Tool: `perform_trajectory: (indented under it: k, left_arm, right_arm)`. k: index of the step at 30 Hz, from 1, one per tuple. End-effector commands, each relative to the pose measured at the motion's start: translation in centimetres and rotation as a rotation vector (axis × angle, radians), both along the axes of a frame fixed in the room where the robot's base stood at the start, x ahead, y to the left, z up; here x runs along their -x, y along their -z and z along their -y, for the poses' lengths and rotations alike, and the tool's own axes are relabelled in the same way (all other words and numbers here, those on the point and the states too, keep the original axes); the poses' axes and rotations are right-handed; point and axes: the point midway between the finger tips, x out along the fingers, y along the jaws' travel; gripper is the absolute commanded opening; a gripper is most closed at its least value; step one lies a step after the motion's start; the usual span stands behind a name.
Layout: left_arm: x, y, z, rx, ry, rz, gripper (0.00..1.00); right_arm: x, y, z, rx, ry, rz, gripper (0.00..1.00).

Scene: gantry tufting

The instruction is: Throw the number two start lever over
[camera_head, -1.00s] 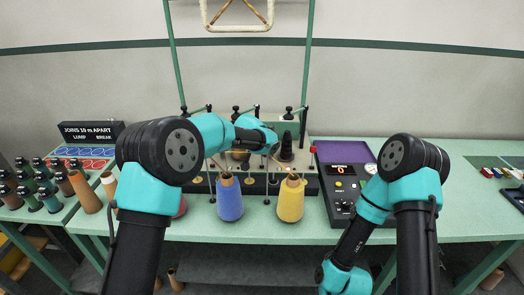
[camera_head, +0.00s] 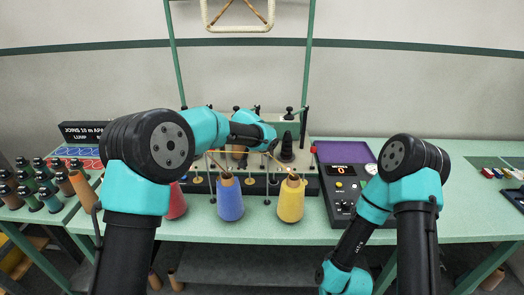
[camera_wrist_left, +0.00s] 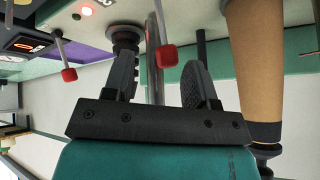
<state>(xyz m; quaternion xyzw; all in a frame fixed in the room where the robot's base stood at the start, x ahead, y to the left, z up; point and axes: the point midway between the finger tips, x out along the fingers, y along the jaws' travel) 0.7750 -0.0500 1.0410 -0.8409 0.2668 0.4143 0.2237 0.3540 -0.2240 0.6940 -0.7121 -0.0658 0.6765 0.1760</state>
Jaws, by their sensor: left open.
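Two red-knobbed levers show in the left wrist view: one red knob (camera_wrist_left: 166,56) lies between the finger lines of my left gripper (camera_wrist_left: 160,65), and another red knob (camera_wrist_left: 69,75) is outside, to the left. My left gripper is open, with a dark finger on each side; I cannot tell whether either touches a lever. In the head view a red-knobbed lever (camera_head: 313,150) stands beside the control console (camera_head: 343,215). My left wrist largely hides the machine's middle and the left gripper there. Which lever is number two cannot be read.
Blue (camera_head: 230,200) and yellow (camera_head: 290,203) yarn cones stand before the machine, with a red cone (camera_head: 176,203) to their left. A tan cone (camera_wrist_left: 253,60) is close to the gripper's right in the wrist view. Bare bench (camera_head: 440,215) lies right of the console.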

Motion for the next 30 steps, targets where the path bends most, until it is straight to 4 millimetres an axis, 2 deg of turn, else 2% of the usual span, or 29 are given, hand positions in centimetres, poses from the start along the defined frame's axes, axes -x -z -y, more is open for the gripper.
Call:
perform_trajectory:
  k: [1,18,24,30]
  left_arm:
    - [0.5,-1.0,-0.3,0.001,0.000,0.002,0.52]
    - [6.0,-9.6,-3.1,0.001,-0.001,0.002,0.52]
    - [7.2,-11.4,-3.7,-0.001,0.000,0.001,0.52]
    - [7.4,-11.7,-3.8,-0.001,0.000,-0.001,0.52]
  right_arm:
    - [0.0,0.0,0.0,0.000,0.000,0.000,0.00]
    - [0.0,0.0,0.0,0.000,0.000,0.000,0.00]
    - [0.0,0.0,0.0,0.000,0.000,0.000,0.00]
    - [0.0,0.0,0.0,0.000,0.000,0.000,0.00]
